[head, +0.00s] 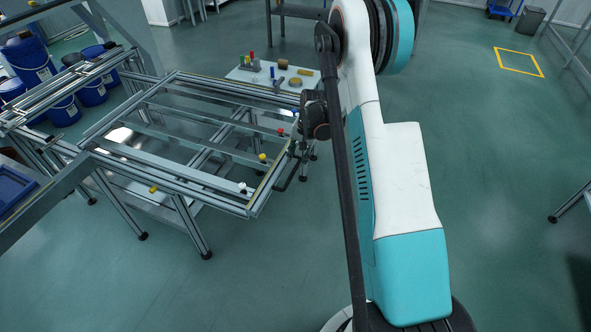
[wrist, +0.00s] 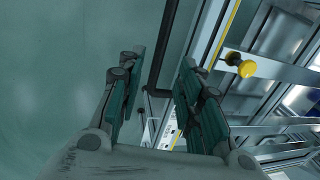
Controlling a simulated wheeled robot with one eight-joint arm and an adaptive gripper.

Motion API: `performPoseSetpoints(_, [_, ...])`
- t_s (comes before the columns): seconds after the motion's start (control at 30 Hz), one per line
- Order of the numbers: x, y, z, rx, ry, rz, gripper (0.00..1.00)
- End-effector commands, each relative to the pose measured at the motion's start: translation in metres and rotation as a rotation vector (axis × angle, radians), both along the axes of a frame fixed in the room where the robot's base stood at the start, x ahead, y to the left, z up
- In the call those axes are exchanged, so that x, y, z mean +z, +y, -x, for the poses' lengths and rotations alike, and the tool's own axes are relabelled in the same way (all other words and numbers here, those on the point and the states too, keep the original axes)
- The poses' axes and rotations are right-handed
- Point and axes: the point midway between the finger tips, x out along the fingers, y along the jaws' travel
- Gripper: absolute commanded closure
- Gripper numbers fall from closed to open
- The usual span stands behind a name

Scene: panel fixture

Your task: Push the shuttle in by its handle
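The fixture is a metal frame of rails (head: 178,186) on legs, left of my arm in the head view. A black bar handle (head: 287,183) sits at its right end. I cannot tell exactly which rails belong to the shuttle. In the wrist view the handle (wrist: 159,60) shows as a dark bar running down the gap between my fingers. My gripper (wrist: 155,80) is open, its fingers apart either side of that bar in the picture; contact and depth are unclear. In the head view my arm partly hides my gripper and the frame's right edge.
A yellow knob (wrist: 246,68) stands on the frame right of my fingers. White (head: 243,187) and red (head: 281,132) knobs sit along the right rail. A small table (head: 262,75) with blocks is behind. Blue buckets (head: 62,110) stand at left.

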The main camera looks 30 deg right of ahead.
Motion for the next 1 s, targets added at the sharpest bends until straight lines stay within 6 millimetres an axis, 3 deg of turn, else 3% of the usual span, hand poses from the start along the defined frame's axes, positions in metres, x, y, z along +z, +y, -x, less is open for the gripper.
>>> performPoseSetpoints(0.1, [-0.026,0.003,-0.004,0.002,0.000,0.000,0.67])
performPoseSetpoints(0.3, [-0.051,0.006,-0.008,0.002,0.000,0.000,0.67])
performPoseSetpoints(0.77, [-0.061,0.008,-0.009,0.001,-0.001,0.000,0.67])
performPoseSetpoints(0.9, [-0.061,0.008,-0.009,0.001,-0.001,0.000,0.96])
performPoseSetpoints(1.0, [-0.060,0.008,-0.009,0.001,-0.001,0.000,1.00])
